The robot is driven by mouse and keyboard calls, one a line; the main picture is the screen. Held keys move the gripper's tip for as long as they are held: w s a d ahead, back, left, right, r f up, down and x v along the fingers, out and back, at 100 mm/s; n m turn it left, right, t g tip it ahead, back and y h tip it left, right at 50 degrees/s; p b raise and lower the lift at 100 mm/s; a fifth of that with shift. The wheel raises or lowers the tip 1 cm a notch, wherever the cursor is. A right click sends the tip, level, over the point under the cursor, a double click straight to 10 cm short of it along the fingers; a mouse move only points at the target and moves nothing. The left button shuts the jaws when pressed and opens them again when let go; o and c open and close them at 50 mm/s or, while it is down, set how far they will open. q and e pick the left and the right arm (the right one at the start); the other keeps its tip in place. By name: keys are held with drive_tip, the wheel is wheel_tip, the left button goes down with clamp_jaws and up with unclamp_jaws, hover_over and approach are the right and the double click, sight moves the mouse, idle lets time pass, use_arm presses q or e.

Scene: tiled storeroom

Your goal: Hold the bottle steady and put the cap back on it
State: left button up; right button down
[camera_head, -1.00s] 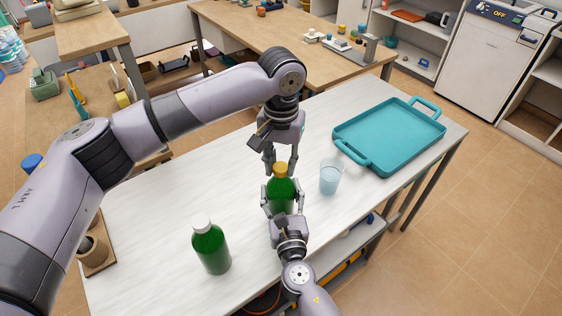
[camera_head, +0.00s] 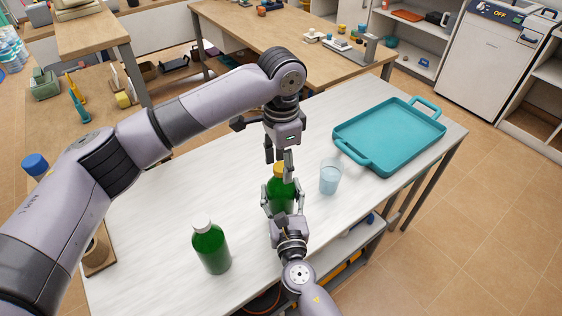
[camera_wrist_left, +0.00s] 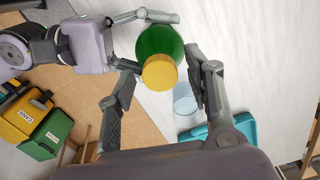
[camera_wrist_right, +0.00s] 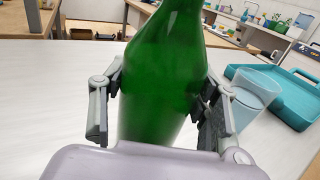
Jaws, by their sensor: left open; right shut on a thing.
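A green bottle (camera_head: 281,197) stands upright on the white table. A yellow cap (camera_head: 279,169) sits on its top; it also shows in the left wrist view (camera_wrist_left: 160,73). I cannot tell how tightly the cap is seated. My right gripper (camera_head: 281,191) is shut on the bottle's body from the near side; the right wrist view shows its fingers on both sides of the green body (camera_wrist_right: 160,90). My left gripper (camera_head: 279,164) points down over the cap, open, with a finger on either side of it. In the left wrist view the cap appears between the fingers, apart from them.
A second green bottle with a white cap (camera_head: 211,249) stands at the front left. A clear cup (camera_head: 330,178) is close to the right of the held bottle. A teal tray (camera_head: 388,136) lies farther right.

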use_arm(q)
drive_tip(key=shift+r, duration=2.25)
drive_tip(key=shift+c, duration=0.3)
wheel_tip(320, 180, up, 2)
drive_tip(key=shift+w+r+n, duration=0.1)
drive_tip(key=shift+r+n, duration=0.15)
drive_tip(key=shift+n, duration=0.55)
drive_tip(key=shift+r+n, duration=0.4)
drive_tip(key=shift+r, duration=0.1)
drive_tip(key=shift+f, duration=0.1)
drive_tip(key=shift+f, duration=3.9)
